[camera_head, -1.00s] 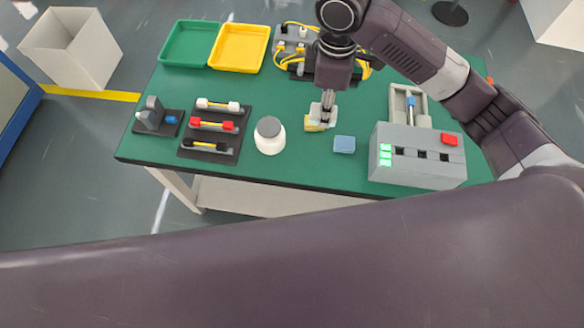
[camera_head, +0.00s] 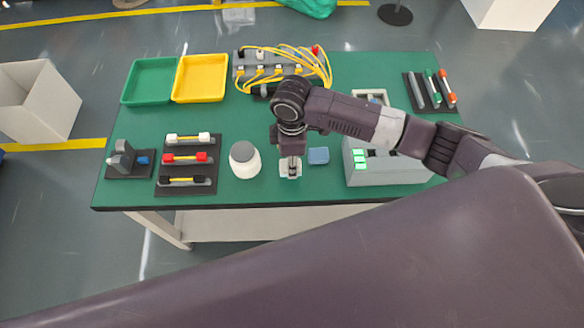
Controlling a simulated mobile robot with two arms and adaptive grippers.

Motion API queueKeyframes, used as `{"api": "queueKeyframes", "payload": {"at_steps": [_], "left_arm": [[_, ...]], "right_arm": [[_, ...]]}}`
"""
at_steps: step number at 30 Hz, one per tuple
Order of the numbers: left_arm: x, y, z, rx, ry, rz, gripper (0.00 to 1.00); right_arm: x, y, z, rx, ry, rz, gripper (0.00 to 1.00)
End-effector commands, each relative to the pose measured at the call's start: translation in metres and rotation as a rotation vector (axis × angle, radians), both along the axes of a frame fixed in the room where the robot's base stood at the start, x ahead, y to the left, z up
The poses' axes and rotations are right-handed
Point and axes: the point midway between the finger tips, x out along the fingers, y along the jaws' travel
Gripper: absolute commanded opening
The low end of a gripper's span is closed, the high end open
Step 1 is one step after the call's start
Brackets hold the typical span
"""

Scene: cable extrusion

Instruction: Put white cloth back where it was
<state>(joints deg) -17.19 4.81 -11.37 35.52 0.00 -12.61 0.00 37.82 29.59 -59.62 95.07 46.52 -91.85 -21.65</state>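The white cloth (camera_head: 297,171) looks like a small pale patch beside the blue block, partly hidden under my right gripper. My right gripper (camera_head: 290,168) points straight down with its fingertips at the cloth. The fingers look close together, but I cannot tell whether they grip the cloth or only touch it, nor whether the cloth lies flat on the green table (camera_head: 300,194). My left gripper is not in view.
A white jar with grey lid (camera_head: 245,162) stands just left of the gripper. A small blue block (camera_head: 318,156) lies just right. A grey box with green lights (camera_head: 385,167) is further right. Fuse racks (camera_head: 186,182), trays (camera_head: 200,78) and a yellow-cabled unit (camera_head: 270,72) surround them.

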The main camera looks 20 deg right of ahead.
Motion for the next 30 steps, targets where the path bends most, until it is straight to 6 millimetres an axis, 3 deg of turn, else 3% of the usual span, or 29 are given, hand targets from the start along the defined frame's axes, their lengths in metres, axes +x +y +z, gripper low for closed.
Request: {"api": "queueKeyframes", "payload": {"at_steps": [9,20,21,26,30], "left_arm": [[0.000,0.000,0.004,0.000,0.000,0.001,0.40],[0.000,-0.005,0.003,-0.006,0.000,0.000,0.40],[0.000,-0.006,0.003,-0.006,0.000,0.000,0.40],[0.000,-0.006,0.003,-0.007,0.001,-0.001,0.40],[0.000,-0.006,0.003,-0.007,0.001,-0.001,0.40]], "right_arm": [[-0.001,0.000,-0.040,0.001,0.002,0.001,0.12],[-0.001,0.000,-0.044,0.000,0.002,0.001,0.12],[-0.001,0.000,-0.045,0.000,0.002,0.001,0.32],[-0.001,0.000,-0.044,-0.001,0.001,0.001,0.48],[-0.001,0.000,-0.044,-0.001,0.001,0.001,0.48]]}}
